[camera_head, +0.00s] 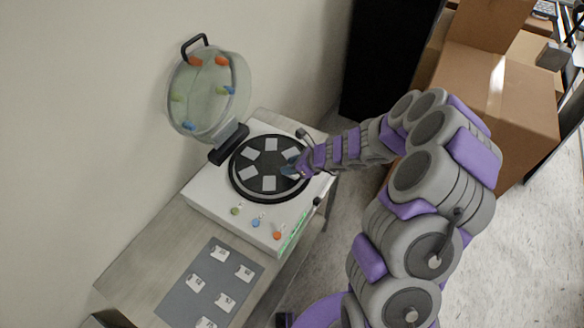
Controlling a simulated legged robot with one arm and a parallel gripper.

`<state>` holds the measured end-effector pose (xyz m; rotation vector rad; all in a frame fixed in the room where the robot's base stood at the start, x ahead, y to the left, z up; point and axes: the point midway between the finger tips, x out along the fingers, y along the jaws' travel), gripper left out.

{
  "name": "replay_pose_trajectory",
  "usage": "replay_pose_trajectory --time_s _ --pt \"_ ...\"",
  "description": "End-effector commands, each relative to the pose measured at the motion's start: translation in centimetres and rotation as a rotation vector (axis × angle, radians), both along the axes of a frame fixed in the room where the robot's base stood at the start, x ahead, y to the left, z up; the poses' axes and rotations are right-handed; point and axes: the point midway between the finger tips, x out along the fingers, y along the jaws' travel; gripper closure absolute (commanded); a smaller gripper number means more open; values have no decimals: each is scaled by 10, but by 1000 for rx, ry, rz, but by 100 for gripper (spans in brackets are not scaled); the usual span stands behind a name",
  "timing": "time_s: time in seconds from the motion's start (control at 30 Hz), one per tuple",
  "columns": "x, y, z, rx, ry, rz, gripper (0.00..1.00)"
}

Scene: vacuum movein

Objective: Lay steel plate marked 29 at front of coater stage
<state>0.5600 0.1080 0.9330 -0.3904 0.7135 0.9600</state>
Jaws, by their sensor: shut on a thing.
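The coater stage is a round black disc (242,184) on top of a white machine (215,203). Several pale square plates lie in a ring on it, one at the back (271,145) and one at the front (268,183). My gripper (291,168) is low over the right part of the disc, with its arm reaching in from the right. It is shut on a small steel plate, mostly hidden by the fingers. Its number cannot be read, and I cannot tell whether it touches the disc.
A clear round lid (207,100) with coloured knobs stands open behind the stage. Coloured knobs (256,222) line the machine's front. A grey mat (180,305) with several marked plates (195,283) lies at lower left. Cardboard boxes (510,100) stand at right, beyond my arm.

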Motion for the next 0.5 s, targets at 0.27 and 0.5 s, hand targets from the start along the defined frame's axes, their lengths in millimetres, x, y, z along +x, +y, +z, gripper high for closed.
replay_pose_trajectory --time_s 0.27,0.5 --pt "-1 3 0 -1 0 2 55" --pt "-1 0 0 0 0 1 40"
